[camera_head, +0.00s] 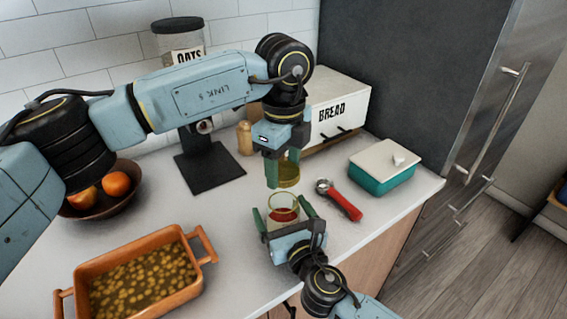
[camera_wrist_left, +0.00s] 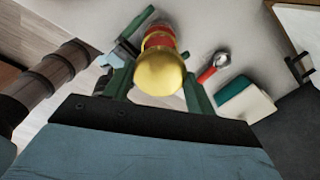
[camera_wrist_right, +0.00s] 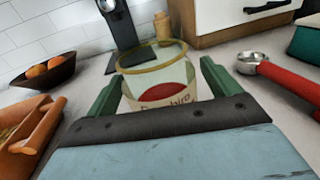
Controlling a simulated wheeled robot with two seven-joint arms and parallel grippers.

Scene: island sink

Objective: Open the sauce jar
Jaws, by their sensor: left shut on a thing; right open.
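The sauce jar (camera_head: 284,213) is clear glass with a label and a red patch, upright between the fingers of my right gripper (camera_head: 283,216). The right gripper is open around it. In the right wrist view the jar (camera_wrist_right: 160,76) shows a yellowish rim and no lid on top. My left gripper (camera_head: 282,167) is shut on the gold lid (camera_head: 289,175), above and behind the jar. The lid (camera_wrist_left: 158,72) fills the middle of the left wrist view and partly hides the jar. I cannot tell the exact gap between lid and jar.
A red-handled scoop (camera_head: 341,201) lies right of the jar. Beyond are a teal box with a pale lid (camera_head: 382,172) and a bread box (camera_head: 345,105). An orange baking dish (camera_head: 140,307) and a fruit bowl (camera_head: 128,203) stand left. Counter between dish and jar is clear.

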